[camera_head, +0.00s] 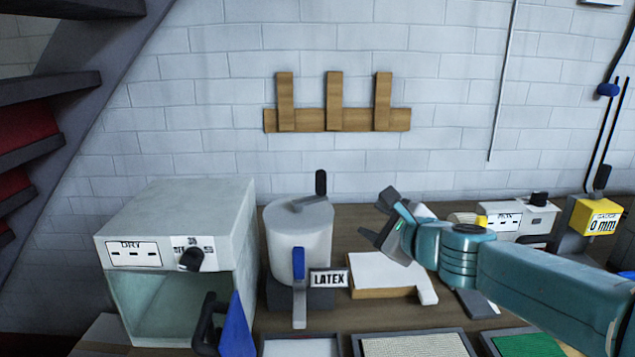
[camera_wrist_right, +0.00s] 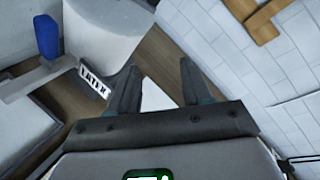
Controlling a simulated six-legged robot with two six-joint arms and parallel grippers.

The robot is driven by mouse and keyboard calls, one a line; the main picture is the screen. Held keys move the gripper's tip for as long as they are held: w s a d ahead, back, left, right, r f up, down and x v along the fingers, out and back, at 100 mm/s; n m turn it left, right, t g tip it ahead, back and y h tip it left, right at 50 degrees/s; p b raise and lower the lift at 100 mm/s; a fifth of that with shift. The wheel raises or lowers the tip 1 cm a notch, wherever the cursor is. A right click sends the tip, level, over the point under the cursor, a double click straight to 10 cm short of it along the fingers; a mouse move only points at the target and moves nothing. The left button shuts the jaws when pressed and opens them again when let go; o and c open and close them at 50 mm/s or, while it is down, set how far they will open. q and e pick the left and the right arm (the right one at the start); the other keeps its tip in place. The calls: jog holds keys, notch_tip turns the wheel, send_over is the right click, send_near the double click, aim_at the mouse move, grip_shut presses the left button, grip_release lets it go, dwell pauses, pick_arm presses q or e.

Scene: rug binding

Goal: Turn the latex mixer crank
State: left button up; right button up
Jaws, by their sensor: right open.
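The latex mixer is a white drum (camera_head: 298,235) on a dark base, with a LATEX label (camera_head: 328,280) at its front. A grey crank arm with an upright black knob (camera_head: 321,183) sits on top of the drum. A blue-handled lever (camera_head: 299,265) hangs on the drum's front. My right gripper (camera_head: 377,215) is open and empty, right of the drum and apart from the crank. In the right wrist view the open fingers (camera_wrist_right: 160,78) show beside the drum (camera_wrist_right: 108,32) and the label (camera_wrist_right: 95,82); the crank knob is not visible there. My left gripper is not in view.
A grey DRY box (camera_head: 180,220) with an open front stands left of the mixer. A white slab on wood (camera_head: 380,272) lies below my right gripper. Trays (camera_head: 415,337) line the front edge. A yellow gauge (camera_head: 597,217) stands at right. Wooden rack (camera_head: 337,119) hangs on the wall.

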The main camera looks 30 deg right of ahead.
notch_tip(320, 180, up, 4)
jog(key=w+a+m+t+y+b, duration=0.1)
jog(key=w+a+m+t+b, duration=0.15)
jog(key=m, duration=0.45)
jog(key=m+b, duration=0.1)
send_near(323, 179)
jog(key=shift+t, duration=0.45)
jog(key=w, duration=0.5)
jog(key=shift+w+d+f, duration=0.2)
jog(key=shift+d+f, duration=0.1)
jog(key=w, duration=0.2)
jog(key=w+p, duration=0.1)
jog(key=w, duration=0.1)
jog(key=w+p, duration=0.1)
jog(key=w, duration=0.1)
jog(key=shift+w+d+r, duration=0.1)
jog(key=shift+d, duration=0.25)
jog(key=shift+w+p, duration=0.3)
jog(key=shift+w, duration=0.3)
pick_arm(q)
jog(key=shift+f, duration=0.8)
pick_arm(e)
jog(key=shift+d, duration=0.1)
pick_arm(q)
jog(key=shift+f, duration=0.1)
pick_arm(e)
grip_shut()
